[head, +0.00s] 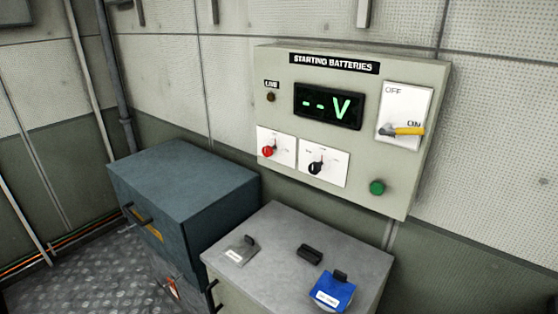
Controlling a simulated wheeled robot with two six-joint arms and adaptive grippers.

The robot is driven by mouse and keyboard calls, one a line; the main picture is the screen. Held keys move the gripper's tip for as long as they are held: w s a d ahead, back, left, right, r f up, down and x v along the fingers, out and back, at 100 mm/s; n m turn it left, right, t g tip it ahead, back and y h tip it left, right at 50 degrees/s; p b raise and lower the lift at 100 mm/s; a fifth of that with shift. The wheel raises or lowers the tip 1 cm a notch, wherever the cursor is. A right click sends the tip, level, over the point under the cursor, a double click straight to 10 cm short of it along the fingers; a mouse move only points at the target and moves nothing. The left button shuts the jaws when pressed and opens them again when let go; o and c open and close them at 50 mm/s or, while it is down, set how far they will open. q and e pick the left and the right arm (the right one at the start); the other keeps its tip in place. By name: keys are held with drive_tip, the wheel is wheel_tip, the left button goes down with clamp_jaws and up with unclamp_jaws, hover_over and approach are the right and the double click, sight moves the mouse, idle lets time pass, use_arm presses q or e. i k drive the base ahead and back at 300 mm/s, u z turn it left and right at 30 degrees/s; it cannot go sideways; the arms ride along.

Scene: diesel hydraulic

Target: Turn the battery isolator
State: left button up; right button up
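The wall panel labelled "STARTING BATTERIES" (270,70) hangs on the wall right of centre. On its right side a white plate (405,100) carries the words OFF, at the top, and ON, lower right. The battery isolator may be the yellow-tipped lever (406,131) on this plate, which lies nearly horizontal beside ON. The panel also has a red knob (267,151) and a black knob (316,167) on white plates. A green button (377,187) sits at its lower right. The display (328,106) reads "--V" in green. Neither of my grippers shows.
A grey-topped cabinet (270,275) stands below the panel, holding a grey tagged item (239,252), a small black item (310,253) and a blue tagged item (332,290). A blue-grey cabinet (185,180) stands to its left. Floor shows at lower left.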

sight(267, 151)
drive_tip(key=z, duration=0.5)
drive_tip(key=k, duration=1.1)
drive_tip(key=u, duration=0.3)
drive_tip(key=i, duration=0.65)
drive_tip(key=u, duration=0.7)
drive_tip(key=i, duration=0.8)
drive_tip(key=z, duration=0.85)
drive_tip(key=i, duration=0.55)
drive_tip(key=z, duration=0.55)
